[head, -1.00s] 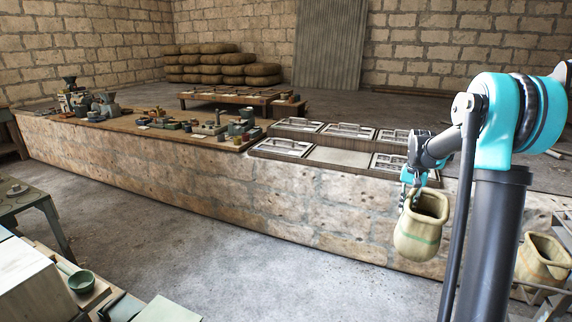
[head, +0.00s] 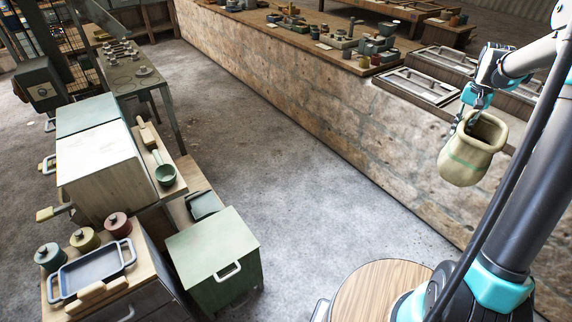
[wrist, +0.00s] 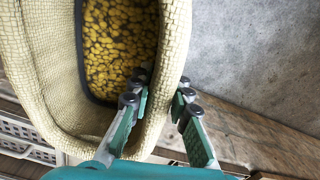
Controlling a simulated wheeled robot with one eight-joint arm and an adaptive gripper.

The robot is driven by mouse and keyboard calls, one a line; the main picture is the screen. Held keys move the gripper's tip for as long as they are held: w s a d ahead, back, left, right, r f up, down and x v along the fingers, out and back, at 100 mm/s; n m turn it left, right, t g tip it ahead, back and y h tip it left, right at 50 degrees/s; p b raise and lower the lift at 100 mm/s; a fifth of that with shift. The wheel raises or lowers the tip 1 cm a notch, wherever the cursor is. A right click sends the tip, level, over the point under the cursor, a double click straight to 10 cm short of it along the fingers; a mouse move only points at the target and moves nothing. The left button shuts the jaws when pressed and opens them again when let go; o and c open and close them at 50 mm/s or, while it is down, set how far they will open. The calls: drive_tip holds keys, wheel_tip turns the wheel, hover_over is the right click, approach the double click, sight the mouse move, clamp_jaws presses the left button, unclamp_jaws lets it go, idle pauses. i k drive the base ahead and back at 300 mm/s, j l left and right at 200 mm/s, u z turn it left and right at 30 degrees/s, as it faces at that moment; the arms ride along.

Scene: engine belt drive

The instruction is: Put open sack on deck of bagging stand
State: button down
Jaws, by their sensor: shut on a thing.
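The open sack (head: 468,152) is pale tan with a green band and hangs upright in the air at the right of the head view, in front of the stone-faced counter. My gripper (head: 474,118) is shut on its rim. In the wrist view, one finger of my gripper (wrist: 156,103) is inside the mouth and the other outside. The wrist view also shows the sack's woven rim (wrist: 40,75), dark lining and yellow lumpy contents. I cannot make out the bagging stand or its deck in the current views.
The long stone-faced counter (head: 300,110) crosses behind, with lidded trays (head: 420,85) on top. At left are a green cabinet (head: 215,262), a pale box-shaped unit (head: 105,165) and a worktop with a blue tray (head: 92,270). The floor (head: 290,200) between is clear.

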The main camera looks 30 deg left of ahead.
sight(194, 184)
drive_tip(key=i+u, duration=0.35)
drive_tip(key=i+l+u, duration=0.1)
drive_tip(key=i+u, duration=0.25)
drive_tip(key=i+l+u, duration=0.2)
drive_tip(key=i+u, duration=0.15)
drive_tip(key=i+l+u, duration=0.15)
drive_tip(key=i+u, duration=0.25)
drive_tip(key=i+l+u, duration=0.55)
drive_tip(key=u, duration=0.25)
drive_tip(key=i+l+u, duration=0.15)
drive_tip(key=l, duration=0.15)
drive_tip(key=i+l+u, duration=0.15)
drive_tip(key=l+u, duration=0.15)
drive_tip(key=l, duration=0.25)
drive_tip(key=i, duration=0.05)
